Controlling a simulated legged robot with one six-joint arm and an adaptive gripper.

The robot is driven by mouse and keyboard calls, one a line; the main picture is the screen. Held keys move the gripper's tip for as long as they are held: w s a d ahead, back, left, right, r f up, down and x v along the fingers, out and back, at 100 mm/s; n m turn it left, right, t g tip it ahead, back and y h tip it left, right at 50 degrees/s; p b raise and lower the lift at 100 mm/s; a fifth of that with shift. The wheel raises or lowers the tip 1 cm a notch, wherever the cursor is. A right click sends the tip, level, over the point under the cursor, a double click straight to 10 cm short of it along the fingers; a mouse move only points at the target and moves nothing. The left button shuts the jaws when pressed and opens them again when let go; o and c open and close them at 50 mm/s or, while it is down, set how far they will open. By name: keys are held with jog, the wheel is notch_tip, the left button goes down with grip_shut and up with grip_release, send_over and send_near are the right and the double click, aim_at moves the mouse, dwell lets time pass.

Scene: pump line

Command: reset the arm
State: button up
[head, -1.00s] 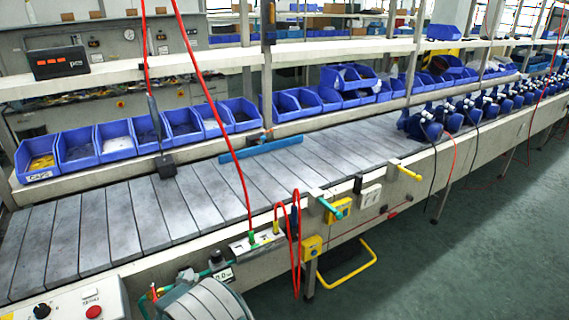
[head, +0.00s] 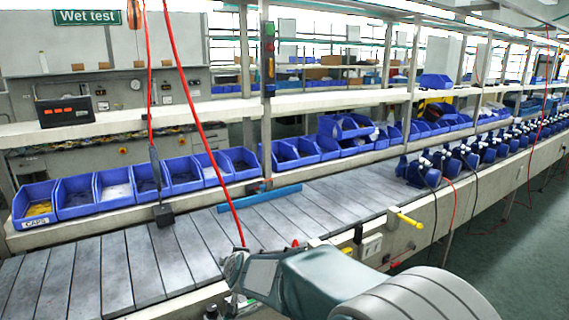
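My arm rises from the lower right edge of the head view and reaches left across the front edge of the pump line. Its far end (head: 238,272) is beside the red cable at the line's front edge. I cannot make out separate fingertips, so whether my gripper is open or shut does not show. No held object is visible.
The slatted conveyor (head: 120,265) runs behind my arm. Blue bins (head: 115,185) line its back, with a blue bar (head: 258,198) before them. Blue pumps (head: 425,172) stand to the right. A red cable (head: 200,120) hangs down near the arm's end. Green floor (head: 510,240) is clear at right.

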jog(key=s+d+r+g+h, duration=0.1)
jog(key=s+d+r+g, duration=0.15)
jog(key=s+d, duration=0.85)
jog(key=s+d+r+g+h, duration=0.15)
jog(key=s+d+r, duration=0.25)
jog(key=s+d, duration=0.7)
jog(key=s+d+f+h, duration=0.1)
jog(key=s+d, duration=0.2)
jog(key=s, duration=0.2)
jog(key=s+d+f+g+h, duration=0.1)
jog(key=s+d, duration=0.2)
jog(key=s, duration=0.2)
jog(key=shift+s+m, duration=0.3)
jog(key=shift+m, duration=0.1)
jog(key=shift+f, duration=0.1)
